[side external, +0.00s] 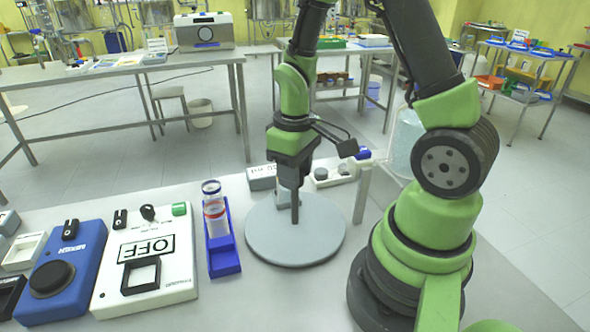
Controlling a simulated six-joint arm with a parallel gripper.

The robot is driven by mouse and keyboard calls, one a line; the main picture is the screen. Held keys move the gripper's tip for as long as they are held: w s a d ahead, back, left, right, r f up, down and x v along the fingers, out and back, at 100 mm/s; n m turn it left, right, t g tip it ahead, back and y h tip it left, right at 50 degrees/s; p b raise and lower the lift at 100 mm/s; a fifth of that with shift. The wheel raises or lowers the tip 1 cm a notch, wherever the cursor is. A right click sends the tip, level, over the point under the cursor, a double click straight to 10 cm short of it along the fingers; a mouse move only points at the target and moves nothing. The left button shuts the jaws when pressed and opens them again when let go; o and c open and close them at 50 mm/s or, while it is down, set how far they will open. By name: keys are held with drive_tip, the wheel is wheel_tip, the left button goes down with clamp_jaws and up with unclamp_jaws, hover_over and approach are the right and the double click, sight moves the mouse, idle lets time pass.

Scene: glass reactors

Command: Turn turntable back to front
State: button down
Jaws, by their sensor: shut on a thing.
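The turntable (318,240) is a flat, round grey disc on the bench, right of the blue rack. My gripper (294,212) points straight down over the disc's back half. It is shut on a pale, partly see-through piece (284,196) that stands at the disc. The dark finger hides much of this piece, so I cannot tell whether it is a vial or part of the turntable. The fingertips are close to the disc surface; I cannot tell whether they touch it.
A blue rack (224,256) with a clear tube (214,212) stands just left of the turntable. A white device marked OFF (170,280) and a blue device (62,262) are further left. A labelled grey box (261,177) and a white holder (333,176) stand behind. The bench front is clear.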

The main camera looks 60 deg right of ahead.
drive_tip(key=shift+n, duration=0.4)
idle(0.3)
drive_tip(key=c, duration=0.7)
unclamp_jaws()
drive_tip(key=shift+c, duration=0.2)
drive_tip(key=shift+r, duration=0.1)
wheel_tip(320, 180, up, 10)
drive_tip(key=s+a+r+m+t+y, duration=0.2)
drive_tip(key=s+a+r+m+t, duration=0.2)
drive_tip(key=s+a+r+t, duration=0.3)
wheel_tip(320, 180, up, 2)
drive_tip(key=shift+s+a, duration=0.65)
drive_tip(key=shift+a, duration=0.4)
